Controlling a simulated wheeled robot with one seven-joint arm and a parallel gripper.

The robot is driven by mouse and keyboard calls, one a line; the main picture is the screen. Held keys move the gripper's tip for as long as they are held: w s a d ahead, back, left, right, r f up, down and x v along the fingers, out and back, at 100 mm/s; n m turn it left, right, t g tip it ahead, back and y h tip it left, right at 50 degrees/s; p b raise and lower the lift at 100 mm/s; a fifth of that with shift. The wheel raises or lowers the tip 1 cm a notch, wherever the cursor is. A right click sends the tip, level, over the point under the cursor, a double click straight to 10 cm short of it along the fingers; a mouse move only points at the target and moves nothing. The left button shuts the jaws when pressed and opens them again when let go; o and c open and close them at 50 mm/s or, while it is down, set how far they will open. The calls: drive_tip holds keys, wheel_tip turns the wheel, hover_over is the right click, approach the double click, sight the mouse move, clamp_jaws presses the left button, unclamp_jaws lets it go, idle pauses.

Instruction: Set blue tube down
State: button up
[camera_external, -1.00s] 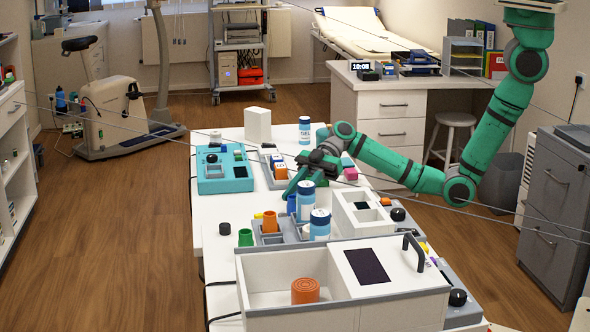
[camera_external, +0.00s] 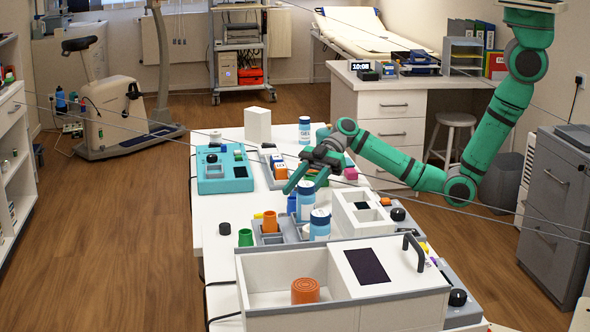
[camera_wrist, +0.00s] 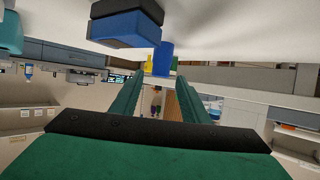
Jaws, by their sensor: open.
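The blue tube (camera_external: 291,204) stands on the grey rack area of the white table, partly hidden by a blue-and-white bottle (camera_external: 306,204). The wrist view shows the blue tube (camera_wrist: 163,58) just past the tips of my fingers and lined up between them. My gripper (camera_external: 303,186) is open and empty, close above and behind the tube and bottle in the external view. Its two green fingers also show spread apart in the wrist view (camera_wrist: 160,84). I cannot tell exactly what the tube's lower end rests on.
An orange tube (camera_external: 270,222) and a green cup (camera_external: 246,237) stand nearby. Another bottle (camera_external: 319,226) and a white box with compartments (camera_external: 350,209) crowd the right side. A large white bin (camera_external: 262,292) is in front. A blue block with a black top (camera_wrist: 127,27) is close in the wrist view.

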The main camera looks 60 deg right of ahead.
drive_tip(key=v, duration=1)
